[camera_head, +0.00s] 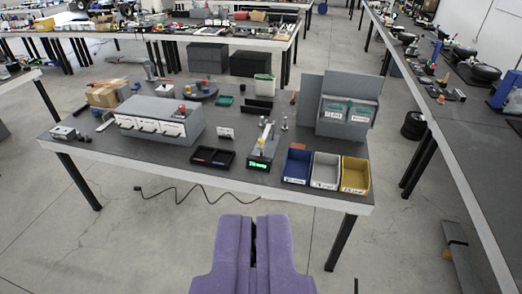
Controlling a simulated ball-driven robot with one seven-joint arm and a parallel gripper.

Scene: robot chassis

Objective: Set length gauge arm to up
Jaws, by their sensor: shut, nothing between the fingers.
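The length gauge (263,146) stands near the front edge of the table, right of its middle. It has a grey base with a lit green display (257,166) at the front and a slim light-coloured arm (266,131) above it. The arm looks raised at a slant, but it is too small to tell its exact position. My purple gripper (254,222) is at the bottom centre, shut and empty. It is in front of the table and apart from the gauge.
Blue (297,166), white (325,171) and yellow (355,175) bins stand right of the gauge. A black tray (212,157) lies to its left. A grey drawer unit (160,118) and a grey cabinet (346,105) stand farther back. A cable (185,198) lies on the floor.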

